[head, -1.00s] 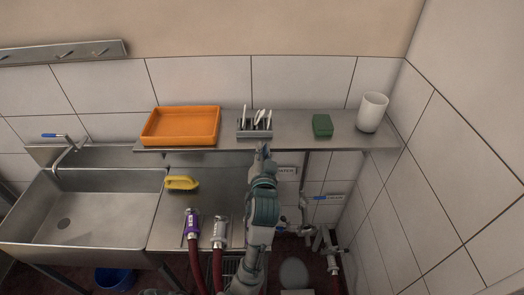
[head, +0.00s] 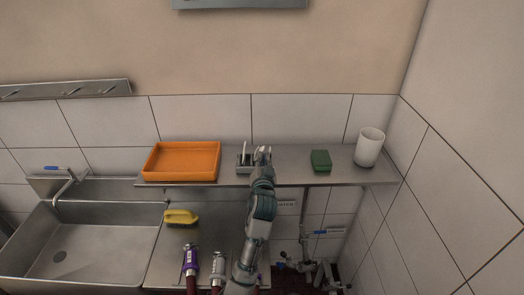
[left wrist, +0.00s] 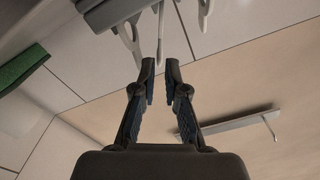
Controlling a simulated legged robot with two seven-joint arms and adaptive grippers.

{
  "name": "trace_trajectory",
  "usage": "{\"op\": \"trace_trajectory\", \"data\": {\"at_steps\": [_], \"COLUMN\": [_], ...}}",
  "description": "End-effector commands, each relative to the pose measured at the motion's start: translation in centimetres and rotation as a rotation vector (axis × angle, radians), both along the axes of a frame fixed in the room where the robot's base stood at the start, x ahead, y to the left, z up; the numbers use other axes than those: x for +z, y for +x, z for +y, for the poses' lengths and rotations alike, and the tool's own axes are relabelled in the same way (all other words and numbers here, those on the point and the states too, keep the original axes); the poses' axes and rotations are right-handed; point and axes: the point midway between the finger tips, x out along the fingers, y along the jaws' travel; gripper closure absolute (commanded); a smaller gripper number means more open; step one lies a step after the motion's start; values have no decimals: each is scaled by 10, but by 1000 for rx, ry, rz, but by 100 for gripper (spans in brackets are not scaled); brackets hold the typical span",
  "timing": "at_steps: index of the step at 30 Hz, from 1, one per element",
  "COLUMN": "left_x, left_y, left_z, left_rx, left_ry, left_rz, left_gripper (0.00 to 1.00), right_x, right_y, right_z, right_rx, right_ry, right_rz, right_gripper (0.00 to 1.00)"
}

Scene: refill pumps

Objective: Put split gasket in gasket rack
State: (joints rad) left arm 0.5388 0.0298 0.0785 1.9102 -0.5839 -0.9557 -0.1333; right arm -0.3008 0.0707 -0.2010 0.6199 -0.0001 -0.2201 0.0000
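The gasket rack (head: 244,168) is a small grey slotted holder on the shelf, with a thin pale piece standing up in it. My left gripper (head: 262,153) is at the rack's right side and hides part of it. In the left wrist view the rack (left wrist: 110,12) is at the top, with several thin white gaskets at it. A looped one (left wrist: 130,42) and a narrow one (left wrist: 160,35) reach toward my fingertips (left wrist: 160,68). The fingers are partly open with a narrow gap. The narrow gasket's end lies at or just beyond that gap; I cannot tell which gasket is split.
The steel shelf (head: 290,171) also holds an orange tray (head: 182,162) at left, a green block (head: 320,161) and a white cup (head: 369,147) at right. Below are a sink (head: 75,245), a yellow brush (head: 181,216) and two hose couplings (head: 190,258). Tiled walls close the back and right.

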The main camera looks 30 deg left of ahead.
Motion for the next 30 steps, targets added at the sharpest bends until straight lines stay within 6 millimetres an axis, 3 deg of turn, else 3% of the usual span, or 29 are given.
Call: {"op": "trace_trajectory", "data": {"at_steps": [9, 20, 23, 30], "left_x": [0, 0, 0, 0], "left_y": [34, 38, 38, 38], "left_z": [22, 24, 24, 24], "left_rx": [1, 0, 0, 0], "left_ry": [-1, -2, -2, -2], "left_rz": [0, -1, -1, -1], "left_gripper": [89, 89, 100, 100], "right_x": [7, 7, 7, 8], "right_y": [0, 1, 1, 1], "right_z": [-5, -10, -10, -10], "right_rx": [3, 2, 2, 2], "right_ry": [-5, -11, -11, -11], "right_rz": [-1, -1, -1, -1], "right_gripper": [60, 60, 60, 60]}}
